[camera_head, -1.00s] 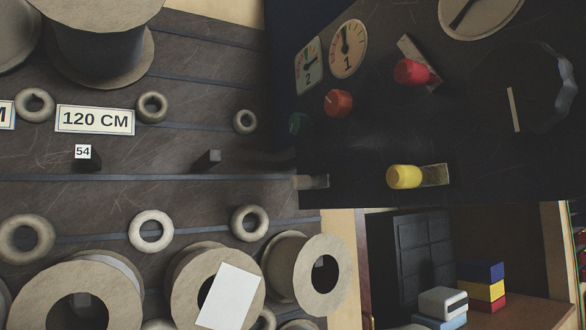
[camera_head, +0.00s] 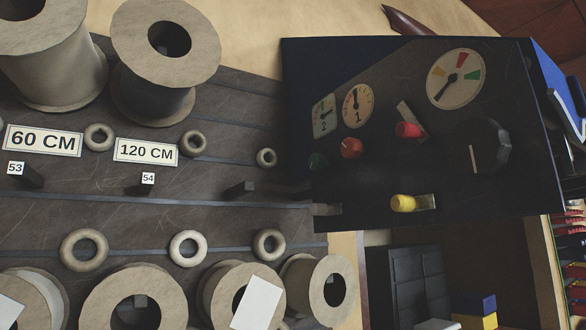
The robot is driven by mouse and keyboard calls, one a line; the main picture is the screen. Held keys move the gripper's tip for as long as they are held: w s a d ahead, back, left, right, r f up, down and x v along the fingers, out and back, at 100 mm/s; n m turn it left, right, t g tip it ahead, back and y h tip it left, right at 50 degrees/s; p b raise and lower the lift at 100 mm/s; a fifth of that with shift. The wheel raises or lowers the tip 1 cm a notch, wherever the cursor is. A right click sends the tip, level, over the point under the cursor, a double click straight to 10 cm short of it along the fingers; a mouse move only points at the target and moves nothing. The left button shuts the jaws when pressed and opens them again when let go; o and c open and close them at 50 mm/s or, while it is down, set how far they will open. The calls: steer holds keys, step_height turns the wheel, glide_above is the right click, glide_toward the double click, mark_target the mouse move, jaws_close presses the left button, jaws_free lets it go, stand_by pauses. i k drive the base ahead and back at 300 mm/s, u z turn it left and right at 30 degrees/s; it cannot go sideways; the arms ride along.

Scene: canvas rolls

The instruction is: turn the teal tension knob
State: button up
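A dark control panel (camera_head: 395,75) fills the right half of the view. A small, dim teal-green knob (camera_head: 318,161) sits at its left edge, in shadow, below the gauge marked 2 (camera_head: 324,115). Its pointer direction cannot be made out. To its right are an orange-red knob (camera_head: 351,148), a red lever knob (camera_head: 408,130) and a yellow lever knob (camera_head: 402,203). A large dark faceted dial (camera_head: 490,146) with a white mark is farther right. My gripper is not in view.
Cardboard rolls (camera_head: 165,65) stand at the upper left, with more along the bottom. Rings, dark pegs and length labels (camera_head: 146,151) are on the dark slatted rack between them. A dark cabinet (camera_head: 405,275) and coloured blocks (camera_head: 475,304) are below the panel.

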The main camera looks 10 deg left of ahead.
mark_target(317, 162)
steer(key=u, duration=0.1)
steer(key=i, duration=1.6)
steer(key=z, duration=0.4)
